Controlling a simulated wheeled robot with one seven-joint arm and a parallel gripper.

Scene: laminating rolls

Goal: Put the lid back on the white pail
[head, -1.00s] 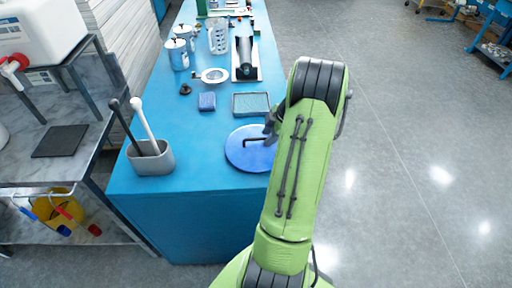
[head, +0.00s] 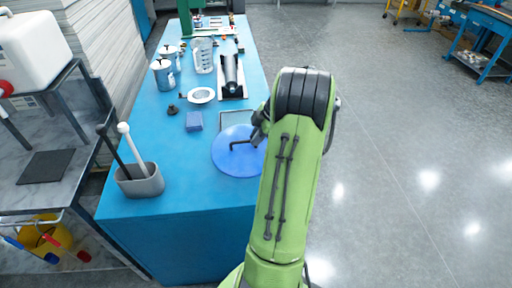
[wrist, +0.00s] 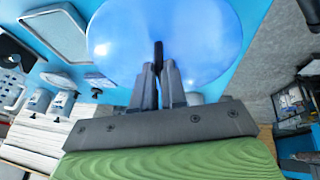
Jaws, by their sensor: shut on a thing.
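The lid is a round blue disc (head: 228,160) with a black bent handle (head: 240,143), near the right side of the blue table in the head view. My gripper (head: 258,139) is shut on the handle. In the wrist view both fingers (wrist: 158,75) pinch the dark handle, and the lid (wrist: 205,35) spreads out beyond the fingertips. The lid overlaps the near edge of a tray in the head view and seems raised off the table, by how much I cannot tell. I cannot make out the white pail in either view.
On the blue table (head: 185,225) stand a grey holder (head: 140,182) with two upright handles, a blue block (head: 194,121), a shallow tray (head: 236,118), a white ring dish (head: 201,95), lidded pots (head: 163,76) and a clear jug (head: 203,55). Open floor (head: 400,200) lies right.

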